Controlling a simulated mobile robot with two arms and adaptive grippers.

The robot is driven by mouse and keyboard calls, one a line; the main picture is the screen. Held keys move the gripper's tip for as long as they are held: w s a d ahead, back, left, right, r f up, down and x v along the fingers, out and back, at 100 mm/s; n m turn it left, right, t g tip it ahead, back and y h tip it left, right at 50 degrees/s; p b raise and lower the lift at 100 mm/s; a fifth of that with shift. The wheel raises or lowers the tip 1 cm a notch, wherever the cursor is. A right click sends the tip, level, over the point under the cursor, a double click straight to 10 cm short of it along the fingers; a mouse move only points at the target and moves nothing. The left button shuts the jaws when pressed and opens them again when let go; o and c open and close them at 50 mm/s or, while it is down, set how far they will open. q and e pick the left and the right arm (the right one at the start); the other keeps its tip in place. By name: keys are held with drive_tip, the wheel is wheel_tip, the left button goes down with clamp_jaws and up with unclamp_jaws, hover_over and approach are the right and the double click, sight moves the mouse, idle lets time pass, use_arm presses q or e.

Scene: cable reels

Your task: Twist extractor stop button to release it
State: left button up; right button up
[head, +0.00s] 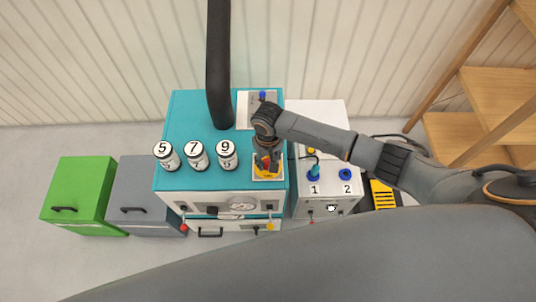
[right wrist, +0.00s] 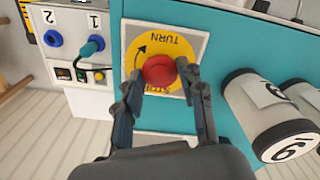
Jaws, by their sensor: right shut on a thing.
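The extractor stop button is a red round knob (right wrist: 159,71) on a yellow disc (right wrist: 177,50) marked with TURN and a curved arrow. It sits on a square plate on the teal extractor cabinet (head: 190,109). My right gripper (head: 267,160) reaches down over the button from the right in the head view and mostly hides it. In the right wrist view, the two fingers of my right gripper (right wrist: 162,76) stand on either side of the red knob and are shut on it. My left gripper is not in view.
Canisters 5 (head: 167,155), 7 (head: 197,155) and 9 (head: 227,154) stand left of the button. A black hose (head: 218,65) rises behind them. Right is a white box (head: 328,203) with blue ports 1 and 2. Green (head: 80,190) and grey (head: 143,185) cabinets stand left.

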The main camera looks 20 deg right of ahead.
drive_tip(key=m+p, duration=0.1)
drive_tip(key=p, duration=0.1)
drive_tip(key=m+p, duration=0.1)
drive_tip(key=m, duration=0.1)
drive_tip(key=shift+r+p, duration=0.25)
drive_tip(key=shift+p, duration=0.1)
drive_tip(key=shift+f+m+p, duration=0.25)
drive_tip(key=shift+m+p, duration=0.8)
drive_tip(key=shift+m, duration=0.25)
drive_tip(key=o, duration=1.2)
drive_tip(key=shift+r, duration=0.1)
wheel_tip(320, 180, up, 12)
drive_tip(key=shift+f, duration=0.1)
